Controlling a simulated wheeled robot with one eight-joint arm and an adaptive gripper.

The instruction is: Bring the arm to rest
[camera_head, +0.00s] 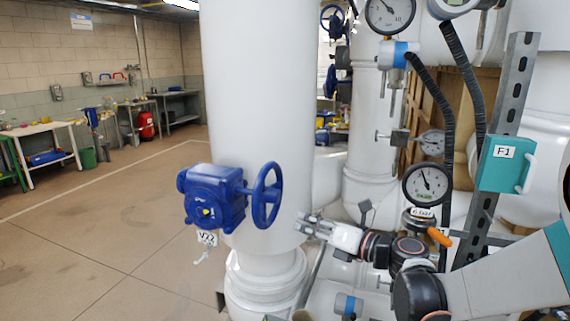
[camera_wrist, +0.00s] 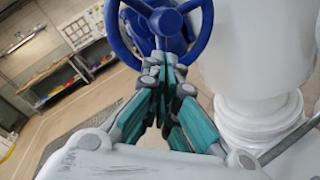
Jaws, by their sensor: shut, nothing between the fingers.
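My gripper (camera_head: 306,226) is at the end of my arm, which reaches in from the lower right in the head view. In the wrist view my gripper (camera_wrist: 160,68) is shut and empty, its teal-padded fingers together. A blue valve handwheel (camera_head: 267,196) with a blue gearbox (camera_head: 214,197) is mounted on the large white pipe, just left of and above my fingertips. The handwheel (camera_wrist: 203,40) is behind the fingertips in the wrist view. Whether the fingertips touch its rim I cannot tell.
The thick white pipe (camera_head: 260,90) stands close to my gripper. Pressure gauges (camera_head: 427,184), black hoses, an orange-handled valve (camera_head: 439,237) and a teal box (camera_head: 506,163) on a slotted metal post crowd the right. Open floor (camera_head: 110,225) and workbenches (camera_head: 45,142) are at left.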

